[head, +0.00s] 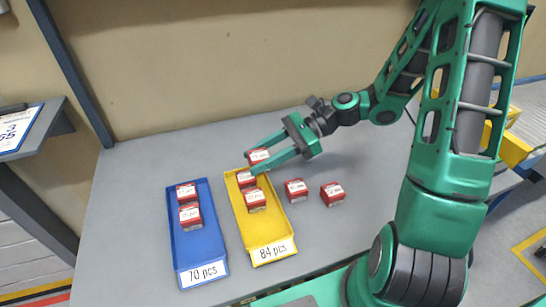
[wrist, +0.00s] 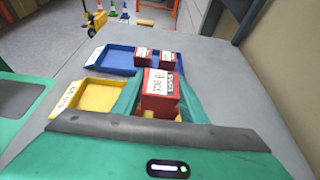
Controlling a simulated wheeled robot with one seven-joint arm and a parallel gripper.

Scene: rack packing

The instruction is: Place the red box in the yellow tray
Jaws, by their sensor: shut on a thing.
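My gripper (head: 277,154) is shut on a red box (head: 258,155) with a white label. It holds the box at the far end of the yellow tray (head: 272,239). In the wrist view the held red box (wrist: 159,95) is between the green fingers, over the yellow tray (wrist: 98,98). Two other red boxes, one farther (head: 246,179) and one nearer (head: 255,199), sit in the yellow tray, which is labelled 84 pcs. I cannot tell whether the held box touches the tray. Two more red boxes stand on the table right of the tray, one nearer it (head: 296,190) and one farther right (head: 332,194).
A blue tray (head: 199,250) labelled 70 pcs lies left of the yellow tray and holds two red boxes (head: 187,193). The grey table (head: 130,215) is clear to the left and behind the trays. A wall (head: 230,60) stands at the back.

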